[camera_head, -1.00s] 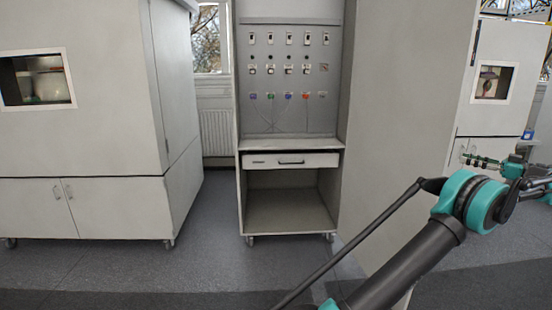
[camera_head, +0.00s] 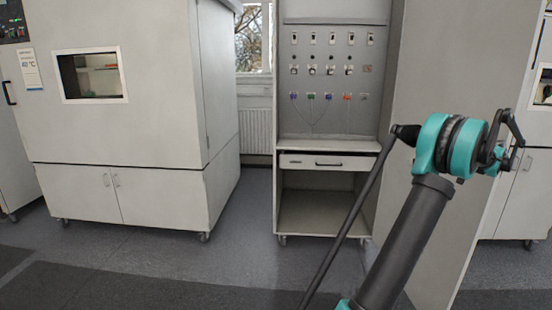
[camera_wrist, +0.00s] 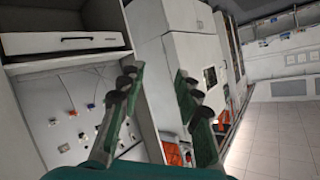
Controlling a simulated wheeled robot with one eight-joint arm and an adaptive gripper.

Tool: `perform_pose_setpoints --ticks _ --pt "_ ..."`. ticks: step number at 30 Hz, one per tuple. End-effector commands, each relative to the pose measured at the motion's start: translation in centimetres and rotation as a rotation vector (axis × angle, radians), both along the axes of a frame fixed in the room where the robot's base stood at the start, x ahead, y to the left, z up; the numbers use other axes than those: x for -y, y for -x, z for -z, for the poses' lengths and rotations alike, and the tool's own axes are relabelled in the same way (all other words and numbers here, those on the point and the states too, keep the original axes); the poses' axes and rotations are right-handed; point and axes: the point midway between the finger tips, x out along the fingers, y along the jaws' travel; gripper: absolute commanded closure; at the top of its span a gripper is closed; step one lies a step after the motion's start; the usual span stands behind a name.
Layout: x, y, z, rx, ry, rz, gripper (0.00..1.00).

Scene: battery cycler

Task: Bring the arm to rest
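My arm (camera_head: 405,235) rises from the bottom of the head view, right of centre, up to a teal joint with dark links beyond it. My gripper (camera_wrist: 158,75) shows in the wrist view with its two green fingers apart and nothing between them. I cannot make the gripper out in the head view, where the teal joint and dark links stand at the arm's upper end.
A cabinet with a panel of coloured connectors (camera_head: 330,75), a drawer (camera_head: 325,162) and an open lower bay stands behind the arm. A large windowed chamber (camera_head: 140,130) stands left. A tall pale side panel (camera_head: 445,80) is close behind the joint. Grey floor (camera_head: 190,265) is open at front left.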

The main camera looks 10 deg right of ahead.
Motion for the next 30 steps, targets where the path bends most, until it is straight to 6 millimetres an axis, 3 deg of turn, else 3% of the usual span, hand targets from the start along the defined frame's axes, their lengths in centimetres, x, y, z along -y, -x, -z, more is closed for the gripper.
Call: perform_pose_setpoints --ticks 1,6,10,14,18,21,27,30 --pt "-3.6 -1.6 0.6 -0.056 -0.002 -0.015 0.66" --pt "-14.7 -4.7 3.4 -0.258 0.011 -0.022 0.66" --pt "-23.3 -4.9 6.0 -0.4 0.049 -0.013 0.66" --pt "-31.1 -3.5 8.7 -0.518 0.108 0.007 0.66" --pt "-38.6 -0.4 11.8 -0.616 0.19 0.04 0.66" --pt "-43.1 2.6 14.0 -0.666 0.256 0.069 0.66" --pt "-49.7 9.8 18.6 -0.706 0.396 0.138 0.66" --pt "-51.8 13.6 20.9 -0.699 0.462 0.174 0.66"
